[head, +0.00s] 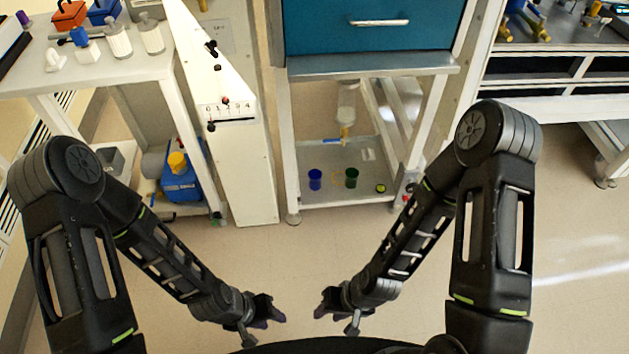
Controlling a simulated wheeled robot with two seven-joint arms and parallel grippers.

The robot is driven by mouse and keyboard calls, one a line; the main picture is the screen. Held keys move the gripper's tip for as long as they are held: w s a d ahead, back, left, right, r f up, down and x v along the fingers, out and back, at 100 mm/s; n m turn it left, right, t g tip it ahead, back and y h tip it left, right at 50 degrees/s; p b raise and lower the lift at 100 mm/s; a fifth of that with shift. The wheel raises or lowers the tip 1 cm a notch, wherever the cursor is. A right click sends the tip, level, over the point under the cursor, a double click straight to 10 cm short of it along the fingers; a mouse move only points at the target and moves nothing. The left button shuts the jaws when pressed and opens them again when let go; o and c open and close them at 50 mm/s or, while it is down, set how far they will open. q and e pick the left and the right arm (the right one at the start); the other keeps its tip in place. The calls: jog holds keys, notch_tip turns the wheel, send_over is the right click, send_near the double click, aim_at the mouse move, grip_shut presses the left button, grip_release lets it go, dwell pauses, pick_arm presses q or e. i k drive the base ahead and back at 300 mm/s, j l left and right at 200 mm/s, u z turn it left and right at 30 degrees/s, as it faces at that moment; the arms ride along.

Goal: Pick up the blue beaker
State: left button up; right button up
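The blue beaker (315,180) stands upright on the low shelf (334,194) of the cart ahead, left of a green beaker (351,178). My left gripper (276,312) hangs low in front of me, well short of the shelf and apart from the beaker. My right gripper (324,307) hangs low to the right of it, also far from the beaker. Both are small and dark in this view, and the finger gap cannot be made out. Nothing visible is held by either.
A white panel (243,170) stands left of the cart. The floor (300,250) between me and the shelf is clear.

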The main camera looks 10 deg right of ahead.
aim_at(316, 176)
jog(key=i+l+z, duration=0.15)
jog(key=l, duration=0.3)
jog(key=i+l+z, duration=0.15)
jog(key=l, duration=0.35)
jog(key=i+l+z, duration=0.35)
jog(key=i+l, duration=0.2)
jog(key=l, duration=0.25)
jog(key=i+j, duration=0.35)
jog(key=j, duration=0.15)
